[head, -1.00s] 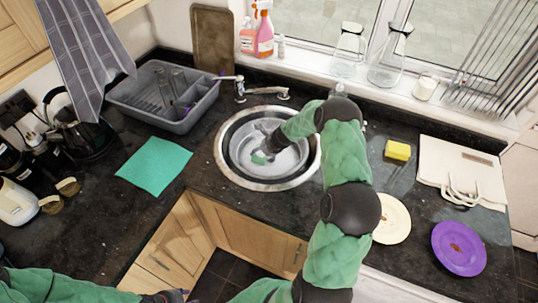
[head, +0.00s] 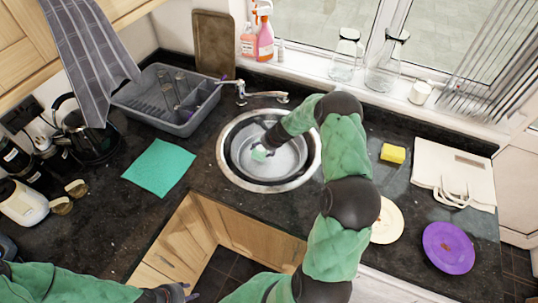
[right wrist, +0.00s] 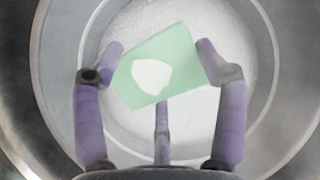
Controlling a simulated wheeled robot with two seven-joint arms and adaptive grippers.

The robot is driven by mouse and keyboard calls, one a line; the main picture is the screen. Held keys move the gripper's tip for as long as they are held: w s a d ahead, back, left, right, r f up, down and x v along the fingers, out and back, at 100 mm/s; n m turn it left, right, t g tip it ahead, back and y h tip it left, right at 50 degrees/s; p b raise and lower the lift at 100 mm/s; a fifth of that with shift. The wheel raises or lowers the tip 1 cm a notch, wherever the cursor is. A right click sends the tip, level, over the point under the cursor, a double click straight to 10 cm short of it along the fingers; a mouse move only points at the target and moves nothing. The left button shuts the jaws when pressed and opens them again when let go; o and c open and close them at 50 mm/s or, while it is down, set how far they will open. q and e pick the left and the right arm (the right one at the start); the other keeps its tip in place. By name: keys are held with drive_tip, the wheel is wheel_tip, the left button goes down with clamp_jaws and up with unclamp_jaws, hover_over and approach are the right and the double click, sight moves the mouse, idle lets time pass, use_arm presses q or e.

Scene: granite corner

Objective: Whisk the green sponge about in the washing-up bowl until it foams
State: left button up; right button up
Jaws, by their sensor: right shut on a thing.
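The green sponge (right wrist: 183,52) is held between the purple fingers of my right gripper (right wrist: 160,75), which is shut on it. A white foam patch lies on the sponge's face. In the head view the sponge (head: 259,153) shows as a small pale green piece below my right gripper (head: 264,147), inside the washing-up bowl (head: 240,137). The bowl sits in the round sink. In the right wrist view the bowl's floor looks white and frothy under the sponge. My left gripper (head: 178,291) is at the bottom edge, away from the bowl; its fingers are too unclear to judge.
The steel sink rim (head: 228,173) surrounds the bowl, with a tap (head: 240,89) behind it. A grey dish rack (head: 150,108) and a teal cloth (head: 160,167) lie left. A yellow sponge (head: 393,153), cream plate (head: 386,222) and purple plate (head: 448,247) lie right.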

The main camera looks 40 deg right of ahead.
drive_tip(key=shift+r+p, duration=3.35)
drive_tip(key=shift+r, duration=0.35)
wheel_tip(320, 180, up, 4)
drive_tip(key=p, duration=0.4)
drive_tip(key=shift+f, duration=0.15)
